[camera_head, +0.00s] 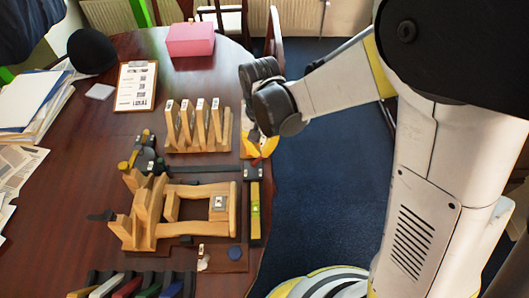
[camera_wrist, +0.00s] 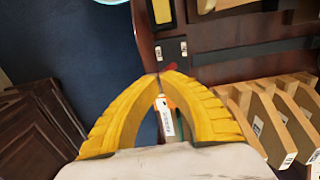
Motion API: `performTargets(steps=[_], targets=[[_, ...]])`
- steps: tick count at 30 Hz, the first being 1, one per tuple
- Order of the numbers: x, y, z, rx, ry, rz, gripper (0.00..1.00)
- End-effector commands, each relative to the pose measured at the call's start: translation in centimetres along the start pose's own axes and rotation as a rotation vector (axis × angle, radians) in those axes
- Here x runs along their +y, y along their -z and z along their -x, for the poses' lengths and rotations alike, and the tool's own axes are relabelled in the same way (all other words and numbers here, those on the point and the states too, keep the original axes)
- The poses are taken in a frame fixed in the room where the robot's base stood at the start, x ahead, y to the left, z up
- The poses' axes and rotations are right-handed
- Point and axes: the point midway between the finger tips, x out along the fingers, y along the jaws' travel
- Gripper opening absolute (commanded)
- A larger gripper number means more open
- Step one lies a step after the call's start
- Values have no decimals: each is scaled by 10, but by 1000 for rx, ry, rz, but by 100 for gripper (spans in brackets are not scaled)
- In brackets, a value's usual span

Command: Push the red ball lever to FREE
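My gripper (camera_wrist: 158,77) has yellow fingers whose tips meet, with nothing visible held between them. In the head view my gripper (camera_head: 259,157) is low over the table's right edge, beside the rack of upright wooden pieces. A small red spot (camera_wrist: 172,66), possibly the red ball of the lever, shows just beyond the fingertips in the wrist view. The fingers hide much of it, and I cannot tell whether they touch it. The lever's arm and any FREE marking cannot be made out. The wooden saddle fixture (camera_head: 150,215) stands on the table nearer the camera.
The wooden rack (camera_head: 198,128) stands close to my gripper; it also shows in the wrist view (camera_wrist: 275,125). A level with a yellow-green vial (camera_head: 255,211) lies beside the fixture. A pink box (camera_head: 190,39) and a clipboard (camera_head: 136,86) are farther back. Blue floor lies right of the table.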

Motion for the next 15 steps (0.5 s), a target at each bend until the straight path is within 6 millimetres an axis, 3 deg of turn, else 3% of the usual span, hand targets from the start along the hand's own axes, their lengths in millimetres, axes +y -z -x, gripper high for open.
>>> performTargets(steps=[15], targets=[[-16, 0, 0, 0, 0, 1, 0]])
